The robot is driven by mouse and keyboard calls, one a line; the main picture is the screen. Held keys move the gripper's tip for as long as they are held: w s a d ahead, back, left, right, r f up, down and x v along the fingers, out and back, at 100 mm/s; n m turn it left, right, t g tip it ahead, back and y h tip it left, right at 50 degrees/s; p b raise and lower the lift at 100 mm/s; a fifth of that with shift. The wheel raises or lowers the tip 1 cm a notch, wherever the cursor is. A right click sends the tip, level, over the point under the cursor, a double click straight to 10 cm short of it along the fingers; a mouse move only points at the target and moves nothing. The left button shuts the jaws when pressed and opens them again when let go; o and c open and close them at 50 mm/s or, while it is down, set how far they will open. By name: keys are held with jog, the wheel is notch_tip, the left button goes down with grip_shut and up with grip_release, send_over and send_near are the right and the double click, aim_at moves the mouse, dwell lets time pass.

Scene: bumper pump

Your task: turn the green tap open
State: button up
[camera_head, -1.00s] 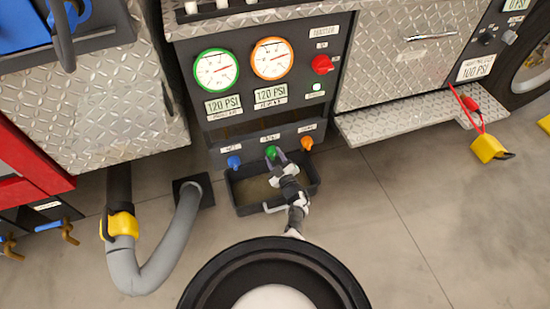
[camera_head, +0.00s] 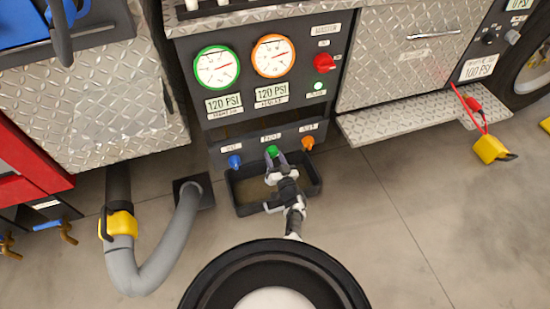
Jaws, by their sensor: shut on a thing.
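The green tap (camera_head: 272,151) is the middle one of three taps in a row on the lower dark panel (camera_head: 254,139). A blue tap (camera_head: 234,161) is to its left and an orange tap (camera_head: 307,143) to its right. My gripper (camera_head: 274,158) reaches up to the green tap from the front and is shut on it. The fingers hide part of the tap, so its exact angle is hard to tell.
A black tray (camera_head: 243,208) sits below the taps, under my gripper. A grey hose (camera_head: 160,265) with a yellow collar (camera_head: 119,226) curves at left. Gauges (camera_head: 217,67) and a red knob (camera_head: 323,63) are above.

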jog(key=m, duration=0.5)
jog(key=shift+w+r+m+h, duration=0.15)
jog(key=shift+m+h, duration=0.15)
jog(key=shift+m, duration=0.3)
jog(key=o, duration=1)
jog(key=shift+c, duration=0.2)
notch_tip(320, 180, up, 20)
jog(key=p, duration=1.1)
jog(key=shift+p, duration=0.4)
